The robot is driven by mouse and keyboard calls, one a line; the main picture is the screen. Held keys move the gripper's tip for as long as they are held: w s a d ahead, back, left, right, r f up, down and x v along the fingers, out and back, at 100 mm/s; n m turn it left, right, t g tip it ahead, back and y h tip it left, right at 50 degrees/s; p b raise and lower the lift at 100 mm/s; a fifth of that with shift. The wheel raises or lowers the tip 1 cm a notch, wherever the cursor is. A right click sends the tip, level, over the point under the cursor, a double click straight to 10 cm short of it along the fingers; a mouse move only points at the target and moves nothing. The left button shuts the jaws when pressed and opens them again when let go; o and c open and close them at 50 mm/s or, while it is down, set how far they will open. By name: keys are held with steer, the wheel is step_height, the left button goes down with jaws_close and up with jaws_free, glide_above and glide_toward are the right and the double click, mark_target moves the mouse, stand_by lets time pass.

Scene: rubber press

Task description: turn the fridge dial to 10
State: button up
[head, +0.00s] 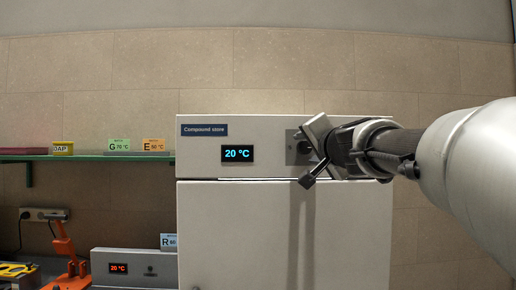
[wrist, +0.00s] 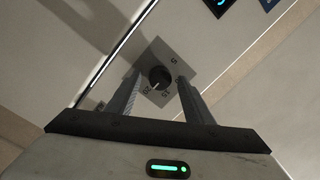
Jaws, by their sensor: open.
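The fridge is a pale cabinet (head: 285,230) labelled "Compound store". Its display (head: 238,154) reads 20 °C. The fridge dial is a dark round knob (wrist: 159,78) on a square grey plate (wrist: 178,67) with printed numbers. The numbers 20 and 15 are legible near the knob in the wrist view. In the head view the plate (head: 292,147) is partly hidden by my gripper (head: 307,157). In the wrist view my gripper (wrist: 158,88) is open, with one finger on each side of the knob. I cannot tell whether the fingers touch it.
Below, a second unit has an orange 20 °C display (head: 118,268). An orange tool (head: 66,250) stands at the lower left.

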steer(key=c, duration=1)
steer(key=shift+c, duration=0.2)
